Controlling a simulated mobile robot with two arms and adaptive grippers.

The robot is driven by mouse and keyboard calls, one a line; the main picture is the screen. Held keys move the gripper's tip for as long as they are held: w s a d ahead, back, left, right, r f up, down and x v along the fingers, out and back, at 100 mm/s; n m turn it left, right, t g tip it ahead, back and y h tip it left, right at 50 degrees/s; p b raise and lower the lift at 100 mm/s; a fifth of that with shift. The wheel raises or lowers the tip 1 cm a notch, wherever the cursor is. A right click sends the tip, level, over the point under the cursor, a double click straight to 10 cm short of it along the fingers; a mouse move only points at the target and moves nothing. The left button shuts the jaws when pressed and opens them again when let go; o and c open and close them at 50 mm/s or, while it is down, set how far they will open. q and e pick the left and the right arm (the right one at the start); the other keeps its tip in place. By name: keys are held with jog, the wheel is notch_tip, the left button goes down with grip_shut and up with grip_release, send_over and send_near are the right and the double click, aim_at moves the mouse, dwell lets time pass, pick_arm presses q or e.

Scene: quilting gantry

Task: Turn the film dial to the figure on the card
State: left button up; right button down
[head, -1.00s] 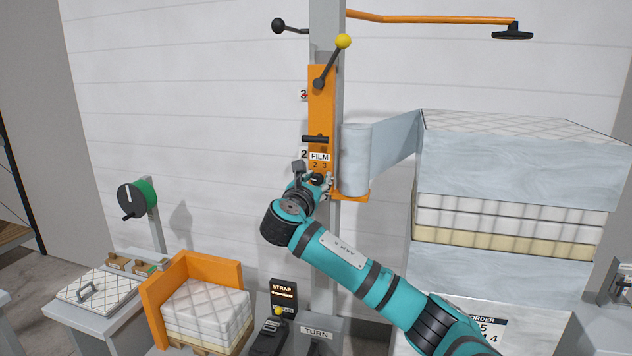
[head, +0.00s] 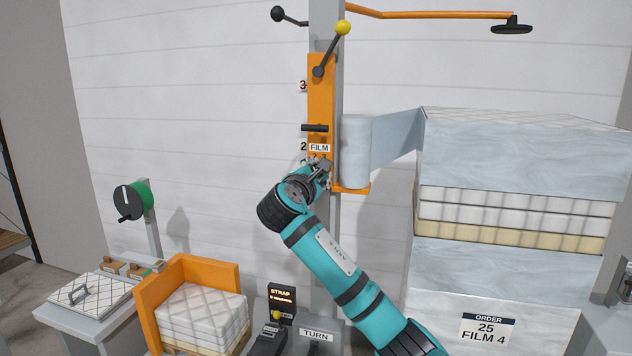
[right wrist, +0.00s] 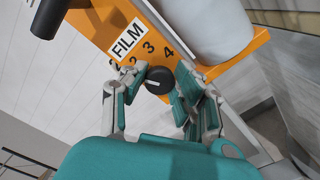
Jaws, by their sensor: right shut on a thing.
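The film dial (right wrist: 158,80) is a black round knob on the orange carriage (head: 321,100), below a white FILM label. In the head view the gripper hides the dial. The order card (head: 483,329) on the wrapped stack's lower front reads ORDER 25, FILM 4. My left gripper is not in view.
A film roll (head: 356,150) stands just right of the dial, its film running to the stack (head: 515,150). A black handle (head: 315,128) juts out above the FILM label. The STRAP box (head: 282,296) and TURN panel (head: 317,335) stand below.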

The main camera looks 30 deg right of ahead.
jog(key=m+b, duration=0.3)
jog(key=m, duration=0.4)
jog(key=m+b, duration=0.4)
jog(key=m, duration=0.3)
jog(key=m+b, duration=0.4)
jog(key=m, duration=0.2)
jog(key=shift+w+f+m, duration=0.1)
jog(key=shift+f+m, duration=0.3)
jog(key=c, duration=1)
grip_release()
jog(key=shift+a+r, duration=0.1)
jog(key=shift+r, duration=0.05)
jog(key=v, duration=1.2)
